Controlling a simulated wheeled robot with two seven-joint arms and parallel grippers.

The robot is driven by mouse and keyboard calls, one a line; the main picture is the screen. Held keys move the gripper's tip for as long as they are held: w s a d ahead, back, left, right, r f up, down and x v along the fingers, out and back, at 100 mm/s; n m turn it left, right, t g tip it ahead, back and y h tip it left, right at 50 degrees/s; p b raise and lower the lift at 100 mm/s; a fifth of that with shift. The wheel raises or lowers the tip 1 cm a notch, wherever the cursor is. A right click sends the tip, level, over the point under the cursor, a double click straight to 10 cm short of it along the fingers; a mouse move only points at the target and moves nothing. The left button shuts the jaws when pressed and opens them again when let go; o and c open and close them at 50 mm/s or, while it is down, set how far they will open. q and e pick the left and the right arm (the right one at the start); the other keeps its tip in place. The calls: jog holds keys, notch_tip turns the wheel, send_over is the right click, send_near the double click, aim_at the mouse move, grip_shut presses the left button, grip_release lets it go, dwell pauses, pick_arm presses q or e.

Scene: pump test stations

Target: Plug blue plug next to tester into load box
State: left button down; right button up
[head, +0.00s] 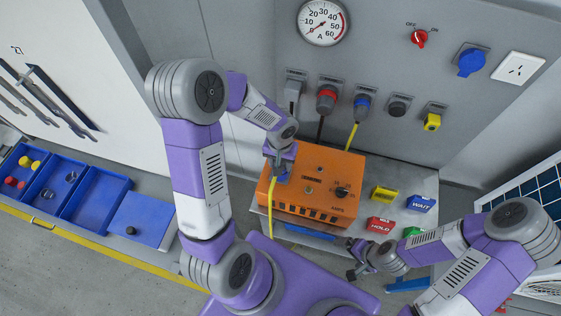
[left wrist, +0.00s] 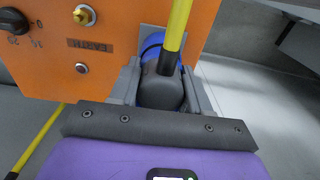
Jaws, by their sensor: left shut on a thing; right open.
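The orange load box (head: 316,190) stands on a grey bench below the panel. My left gripper (head: 280,166) is over its left part. It is shut on the blue plug, which in the left wrist view is a dark grey body with a blue collar (left wrist: 160,88). A yellow cable (left wrist: 178,25) leads from the plug. The collar is close to the box's orange face (left wrist: 105,60); I cannot tell whether it is inserted, since its front is hidden. My right gripper (head: 361,262) is open and empty, low in front of the bench.
The panel holds a gauge (head: 323,22), a red knob (head: 419,38) and a row of connectors, including a blue one (head: 362,104) with a yellow cable. WAIT (head: 422,203) and HOLD (head: 380,225) blocks lie right of the box. Blue trays (head: 95,194) stand left.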

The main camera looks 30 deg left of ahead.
pick_arm(q)
jog(key=shift+f+b, duration=0.35)
jog(key=shift+b, duration=0.45)
dwell(1.9)
jog(key=shift+c, duration=2.2)
grip_release()
jog(key=shift+r, duration=0.1)
notch_tip(320, 180, up, 7)
jog(key=shift+r+p, duration=0.2)
jog(key=shift+p, duration=0.15)
